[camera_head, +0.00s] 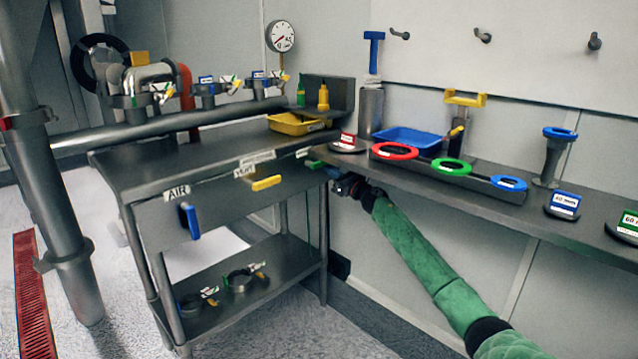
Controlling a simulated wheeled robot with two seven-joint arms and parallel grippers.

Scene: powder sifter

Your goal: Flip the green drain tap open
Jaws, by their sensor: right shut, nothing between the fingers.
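The green drain tap (315,164) is a small green handle at the right end of the steel bench's front panel, beside a small white label (303,153). Its far part is hard to make out at this size. My right gripper (331,173) is at the end of the green-sleeved arm coming in from the lower right. It is shut and empty, just to the right of the green handle and below the grey shelf's edge. I cannot tell whether it touches the handle. My left gripper is not in view.
On the same panel are a yellow vent tap (266,183) and a blue air tap (189,221). The grey shelf (470,207) lies just above my right arm and holds red, green and blue rings. A bench leg (323,245) stands below my gripper.

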